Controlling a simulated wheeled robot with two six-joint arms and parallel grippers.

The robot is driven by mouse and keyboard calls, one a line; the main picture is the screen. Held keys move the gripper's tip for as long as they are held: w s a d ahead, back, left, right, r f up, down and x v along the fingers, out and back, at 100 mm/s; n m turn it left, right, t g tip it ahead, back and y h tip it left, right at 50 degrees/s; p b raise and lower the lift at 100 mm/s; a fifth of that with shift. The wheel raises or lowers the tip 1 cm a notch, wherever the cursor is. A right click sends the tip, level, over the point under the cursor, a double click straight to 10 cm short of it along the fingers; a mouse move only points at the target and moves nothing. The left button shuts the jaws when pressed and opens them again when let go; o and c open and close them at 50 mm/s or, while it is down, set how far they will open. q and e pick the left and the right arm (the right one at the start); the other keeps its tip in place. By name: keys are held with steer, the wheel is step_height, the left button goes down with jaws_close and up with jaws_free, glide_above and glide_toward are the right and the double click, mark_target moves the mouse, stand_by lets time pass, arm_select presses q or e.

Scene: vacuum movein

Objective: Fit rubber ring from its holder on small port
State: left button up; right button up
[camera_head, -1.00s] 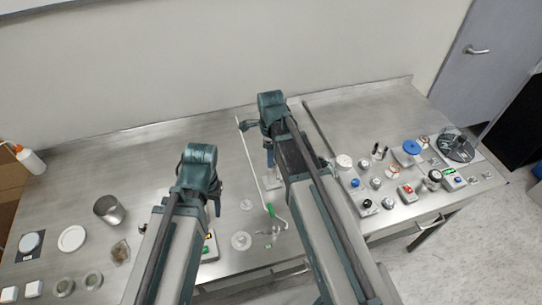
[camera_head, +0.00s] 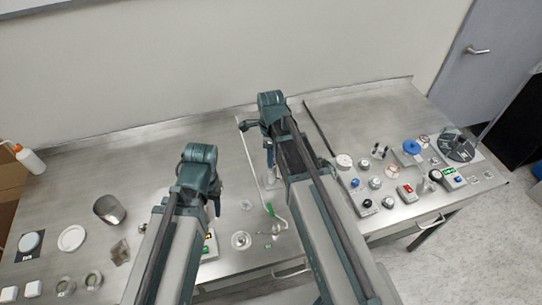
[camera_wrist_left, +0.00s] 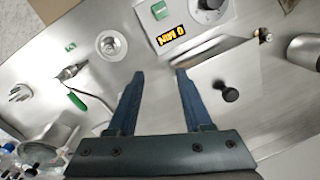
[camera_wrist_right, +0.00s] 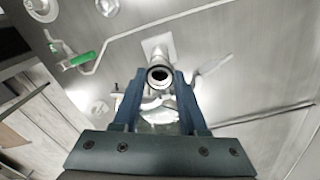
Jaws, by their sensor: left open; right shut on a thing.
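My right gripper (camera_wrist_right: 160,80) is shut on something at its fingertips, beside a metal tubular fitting. A dark round rim, apparently the rubber ring (camera_wrist_right: 160,75), shows between the fingers at the fitting's open end; I cannot tell whether it is seated on the fitting. The metal fitting (camera_wrist_right: 158,46) stands on a pale base plate just beyond. In the head view my right gripper (camera_head: 268,153) is low over the middle of the bench and mostly hides the fitting. My left gripper (camera_wrist_left: 160,74) is open and empty above the bench. I cannot make out the ring's holder.
Several instruments crowd the right; a metal beaker (camera_head: 109,209) stands left.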

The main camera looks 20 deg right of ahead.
steer(key=shift+f+b, duration=0.45)
stand_by(0.7)
steer(key=o, duration=1.2)
steer(key=shift+r, duration=0.2)
step_height(320, 180, up, 14)
steer(key=p, duration=1.3)
steer(key=shift+f+p, duration=0.25)
steer(key=shift+p, duration=0.15)
